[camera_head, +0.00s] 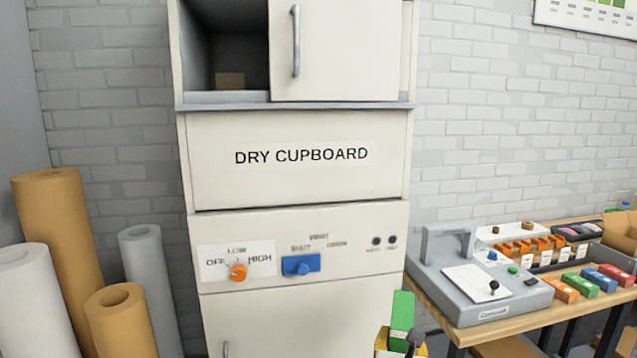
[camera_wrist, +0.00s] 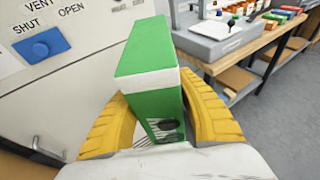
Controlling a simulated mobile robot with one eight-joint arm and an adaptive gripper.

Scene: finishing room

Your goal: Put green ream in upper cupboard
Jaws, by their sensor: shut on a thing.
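The green ream (camera_head: 402,312) is a green block with a white band, upright at the bottom of the head view. In the wrist view the ream (camera_wrist: 150,55) stands between the two yellow fingers of my gripper (camera_wrist: 155,110), which is shut on it. In the head view my gripper (camera_head: 392,343) is partly cut off by the lower edge. The upper cupboard (camera_head: 222,95) is above and left of the ream. Its door (camera_head: 340,50), with a vertical handle, covers the right part; the left part is open. A small brown box (camera_head: 230,80) sits inside.
Below the opening are a DRY CUPBOARD panel (camera_head: 295,160), an orange knob (camera_head: 238,271) and a blue vent switch (camera_head: 301,264). Paper rolls (camera_head: 55,235) stand at left. A wooden bench (camera_head: 480,330) with a grey machine (camera_head: 475,275) and several coloured boxes stands at right.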

